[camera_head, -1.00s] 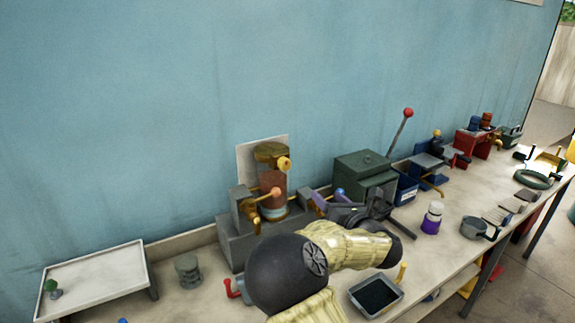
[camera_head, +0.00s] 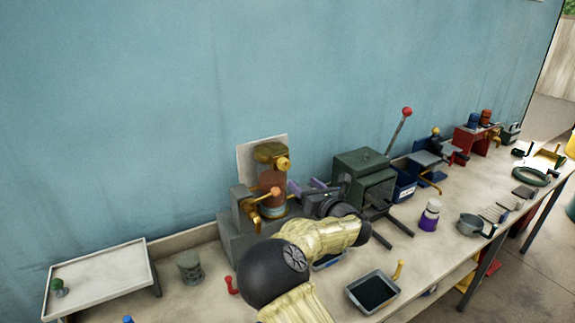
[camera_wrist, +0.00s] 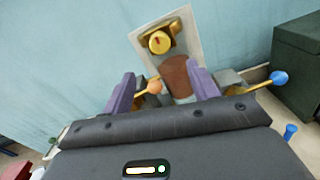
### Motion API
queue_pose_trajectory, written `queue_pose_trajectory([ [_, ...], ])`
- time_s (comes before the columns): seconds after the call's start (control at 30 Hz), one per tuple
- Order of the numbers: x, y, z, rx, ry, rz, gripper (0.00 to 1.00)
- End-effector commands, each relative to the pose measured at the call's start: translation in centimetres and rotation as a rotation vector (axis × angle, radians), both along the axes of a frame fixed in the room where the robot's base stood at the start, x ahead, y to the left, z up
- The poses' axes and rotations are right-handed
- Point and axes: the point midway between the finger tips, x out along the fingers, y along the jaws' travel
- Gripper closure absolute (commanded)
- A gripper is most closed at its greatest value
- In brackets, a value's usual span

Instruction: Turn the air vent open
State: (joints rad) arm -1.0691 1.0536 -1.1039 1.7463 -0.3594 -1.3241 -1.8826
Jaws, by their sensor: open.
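The yellow round knob (camera_head: 284,163), likely the air vent, sits at the top of the decanting vessel (camera_head: 271,185), which has a brass cap and a reddish-brown body. In the wrist view the knob (camera_wrist: 159,42) faces me with a small red mark. My gripper (camera_head: 306,186) is just right of the vessel, its purple fingers apart. In the wrist view my gripper (camera_wrist: 163,84) is open and empty; the knob appears above and beyond the fingertips. An orange-ball lever (camera_wrist: 154,87) shows between the fingers, close to the left one. My gripper appears apart from the knob.
A blue-ball lever (camera_wrist: 280,78) is right of the fingers. A dark green box (camera_head: 364,180) with a red-knobbed lever stands right of the vessel. A pale board (camera_wrist: 140,45) and the blue wall are behind. A dark-filled tray (camera_head: 373,293) lies in front.

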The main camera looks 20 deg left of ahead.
Motion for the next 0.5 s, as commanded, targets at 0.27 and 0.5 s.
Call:
queue_pose_trajectory([
  [0.27,2.6,3.1,0.3,-0.002,-0.001,0.001,0.41],
  [0.5,4.6,5.4,0.3,-0.001,0.000,0.001,0.41],
])
